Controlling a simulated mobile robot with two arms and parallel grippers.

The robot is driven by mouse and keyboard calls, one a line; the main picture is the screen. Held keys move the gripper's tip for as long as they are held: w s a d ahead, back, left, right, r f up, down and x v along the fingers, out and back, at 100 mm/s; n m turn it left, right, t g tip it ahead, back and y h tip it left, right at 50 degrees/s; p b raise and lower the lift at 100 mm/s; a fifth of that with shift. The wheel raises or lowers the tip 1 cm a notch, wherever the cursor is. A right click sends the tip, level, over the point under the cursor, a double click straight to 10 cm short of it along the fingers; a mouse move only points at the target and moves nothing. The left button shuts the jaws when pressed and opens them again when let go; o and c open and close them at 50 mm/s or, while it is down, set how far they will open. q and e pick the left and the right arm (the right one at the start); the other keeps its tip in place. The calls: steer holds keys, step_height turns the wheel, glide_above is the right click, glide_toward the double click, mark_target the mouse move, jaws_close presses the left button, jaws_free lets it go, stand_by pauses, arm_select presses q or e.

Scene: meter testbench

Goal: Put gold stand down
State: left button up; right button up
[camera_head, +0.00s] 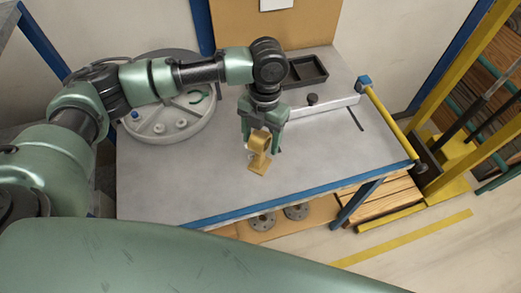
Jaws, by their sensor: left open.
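The gold stand (259,160) is upright on the grey table (180,190), with its base on the tabletop near the table's middle. My left gripper (262,143) is above and behind the stand, pointing down. Its fingers are apart, one on each side of the stand's upper part. Contact between the fingers and the stand cannot be made out. My right gripper does not show.
A round grey tray (160,125) with small pegs is at the table's back left. A black bin (307,71) and a light bar (325,105) with a dark knob are at the back right. The front of the table is clear up to its blue edge (270,203).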

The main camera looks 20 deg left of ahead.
arm_select(q)
steer(key=f, duration=0.1)
steer(key=f+p, duration=0.1)
steer(key=f, duration=0.1)
steer(key=shift+s+a+f, duration=0.15)
steer(key=shift+s+f, duration=0.2)
steer(key=shift+f, duration=0.4)
jaws_close()
